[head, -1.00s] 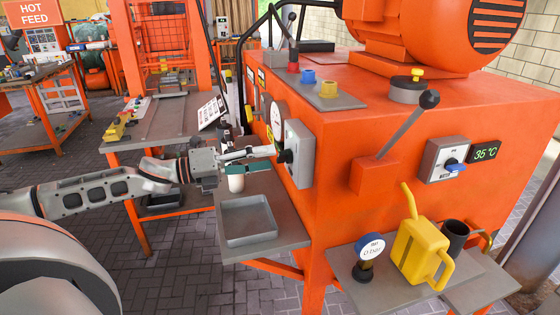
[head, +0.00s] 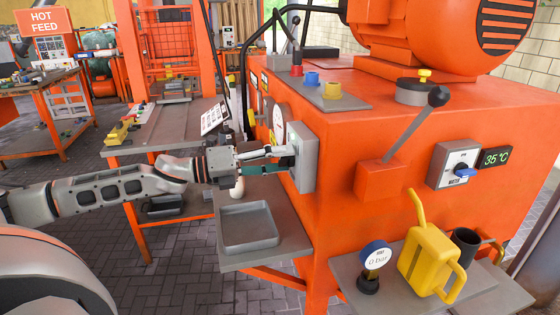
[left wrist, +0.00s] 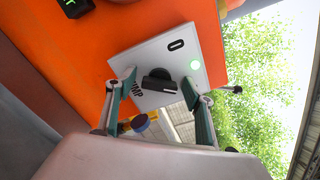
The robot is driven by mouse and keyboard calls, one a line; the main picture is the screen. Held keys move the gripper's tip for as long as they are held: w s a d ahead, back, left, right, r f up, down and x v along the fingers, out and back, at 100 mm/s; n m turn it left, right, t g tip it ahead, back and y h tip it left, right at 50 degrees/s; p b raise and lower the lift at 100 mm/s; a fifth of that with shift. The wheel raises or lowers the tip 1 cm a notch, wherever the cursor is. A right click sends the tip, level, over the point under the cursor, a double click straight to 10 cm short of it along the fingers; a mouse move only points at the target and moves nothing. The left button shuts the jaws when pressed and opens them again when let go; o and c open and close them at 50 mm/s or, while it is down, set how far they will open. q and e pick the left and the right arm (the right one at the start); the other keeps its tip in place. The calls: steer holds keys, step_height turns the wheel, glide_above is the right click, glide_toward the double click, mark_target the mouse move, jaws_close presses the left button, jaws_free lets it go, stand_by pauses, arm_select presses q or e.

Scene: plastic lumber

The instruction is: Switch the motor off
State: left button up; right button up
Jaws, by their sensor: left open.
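A light grey switch plate (head: 304,160) is on the left face of the orange machine. The large orange motor (head: 425,35) sits on top of the machine. My right gripper is not in view.
A lever (head: 404,134) sticks out between the switches. A grey tray (head: 247,242) lies below my gripper. A yellow can (head: 425,260) and gauge (head: 374,255) stand on the front shelf.

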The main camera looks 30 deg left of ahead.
arm_select(q)
steer(key=c, duration=1.1)
